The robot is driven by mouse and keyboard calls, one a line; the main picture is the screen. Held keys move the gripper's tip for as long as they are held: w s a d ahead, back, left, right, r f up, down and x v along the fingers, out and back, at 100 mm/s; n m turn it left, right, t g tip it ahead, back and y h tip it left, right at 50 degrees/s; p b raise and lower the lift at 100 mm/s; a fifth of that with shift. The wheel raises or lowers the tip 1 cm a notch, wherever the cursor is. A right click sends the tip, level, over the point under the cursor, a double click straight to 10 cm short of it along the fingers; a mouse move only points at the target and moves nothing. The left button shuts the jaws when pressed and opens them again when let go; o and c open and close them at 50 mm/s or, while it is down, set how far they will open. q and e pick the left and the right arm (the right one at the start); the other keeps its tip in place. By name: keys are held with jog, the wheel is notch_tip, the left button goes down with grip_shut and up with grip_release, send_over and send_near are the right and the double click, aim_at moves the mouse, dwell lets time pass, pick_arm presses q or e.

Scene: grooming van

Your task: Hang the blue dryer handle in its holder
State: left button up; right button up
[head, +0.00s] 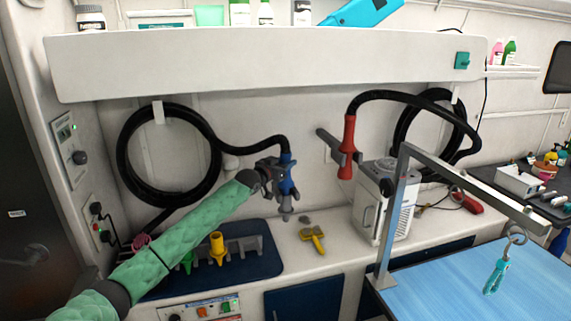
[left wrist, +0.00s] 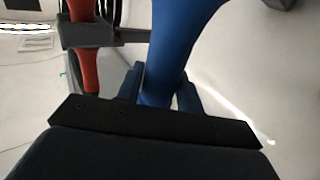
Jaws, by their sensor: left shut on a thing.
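The blue dryer handle (head: 286,168) hangs upright from a black hose in front of the back wall. My left gripper (head: 280,186) is shut around it, and the arm comes in from the lower left. In the left wrist view the blue handle (left wrist: 178,45) stands between the two fingers of the left gripper (left wrist: 160,98). The blue handle's holder is not clear in the head view; the gripper and handle may cover it. A dark grey piece at the top right edge of the left wrist view may be part of it. My right gripper is not in view.
A red handle (head: 348,148) sits in a grey holder (head: 331,143) to the right. A white machine (head: 384,205) stands below it on the counter. A yellow tool (head: 314,238) lies on the counter. A long white shelf (head: 270,62) overhangs the wall. A coiled hose (head: 122,155) hangs left.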

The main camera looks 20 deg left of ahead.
pick_arm(q)
jog(key=shift+f+b, duration=0.3)
jog(key=shift+f, duration=0.25)
dwell(0.5)
jog(key=o, duration=1.8)
jog(key=shift+f, duration=0.15)
jog(key=shift+p+v, duration=0.45)
jog(key=shift+v, duration=0.85)
jog(key=p+v, duration=0.2)
jog(key=v, duration=0.5)
jog(key=shift+s, duration=0.15)
